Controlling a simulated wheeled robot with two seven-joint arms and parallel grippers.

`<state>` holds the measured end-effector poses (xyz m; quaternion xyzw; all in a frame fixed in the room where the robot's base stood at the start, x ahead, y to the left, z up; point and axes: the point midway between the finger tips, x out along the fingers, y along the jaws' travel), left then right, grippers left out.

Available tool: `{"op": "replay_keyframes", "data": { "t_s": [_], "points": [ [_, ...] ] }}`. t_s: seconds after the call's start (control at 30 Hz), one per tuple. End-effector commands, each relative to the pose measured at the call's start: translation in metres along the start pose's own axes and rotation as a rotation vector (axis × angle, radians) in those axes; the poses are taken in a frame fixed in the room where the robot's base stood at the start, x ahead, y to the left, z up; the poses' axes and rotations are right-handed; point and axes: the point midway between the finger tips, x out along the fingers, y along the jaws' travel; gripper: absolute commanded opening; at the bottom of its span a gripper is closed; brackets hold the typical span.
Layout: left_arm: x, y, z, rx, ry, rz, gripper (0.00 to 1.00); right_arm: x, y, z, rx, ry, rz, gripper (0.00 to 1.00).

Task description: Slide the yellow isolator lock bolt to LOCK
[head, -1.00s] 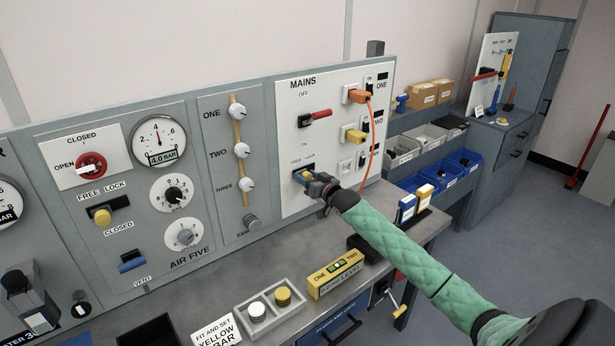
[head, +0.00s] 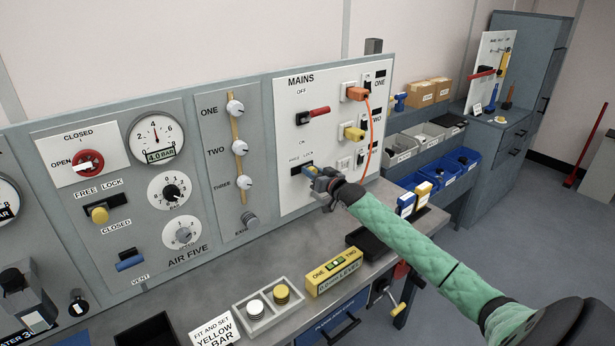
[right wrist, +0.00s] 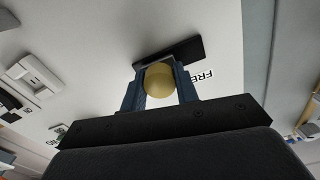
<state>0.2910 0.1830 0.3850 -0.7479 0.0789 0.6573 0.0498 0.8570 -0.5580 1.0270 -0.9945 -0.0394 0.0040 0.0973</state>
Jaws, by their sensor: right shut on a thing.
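My right gripper (head: 313,172) is at the short dark FREE/LOCK slot (head: 297,174) low on the white MAINS panel (head: 330,140). In the right wrist view its two blue fingers stand on either side of the round yellow isolator lock bolt (right wrist: 160,80) and are shut on it. The black slot (right wrist: 185,52) shows bare on the side toward the FREE label (right wrist: 201,76); the bolt is at the other, LOCK end. In the head view the gripper mostly hides the bolt. My left gripper is out of view.
A red-handled switch (head: 318,111) sits above the slot. An orange plug (head: 357,93) with a hanging cable and a yellow plug (head: 353,132) are to the right. Another yellow bolt (head: 99,214) is on the AIR FIVE panel.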

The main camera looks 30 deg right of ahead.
Motion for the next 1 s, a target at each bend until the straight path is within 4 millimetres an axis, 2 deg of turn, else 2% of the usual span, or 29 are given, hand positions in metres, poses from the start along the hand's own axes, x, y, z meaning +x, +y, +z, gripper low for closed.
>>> {"op": "replay_keyframes", "data": {
  "t_s": [0.1, 0.37, 0.4, 0.5, 1.0],
  "points": [
    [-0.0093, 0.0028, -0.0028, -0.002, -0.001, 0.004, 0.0, -0.0001, 0.0099, -0.001, -0.002, -0.001, 0.002, 0.0],
    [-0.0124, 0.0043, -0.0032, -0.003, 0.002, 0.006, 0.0, 0.0, 0.0114, -0.0028, 0.0, 0.0, 0.003, 0.0],
    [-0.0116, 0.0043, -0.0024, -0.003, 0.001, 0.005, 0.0, 0.0, 0.0115, -0.003, 0.0, 0.001, 0.003, 0.34],
    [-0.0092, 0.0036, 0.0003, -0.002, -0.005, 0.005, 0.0, 0.0, 0.0114, -0.003, 0.0, 0.001, 0.003, 0.52],
    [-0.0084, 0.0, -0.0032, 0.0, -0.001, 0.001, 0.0, -0.0029, 0.01, -0.0014, 0.001, 0.001, 0.001, 0.52]
  ]
}}
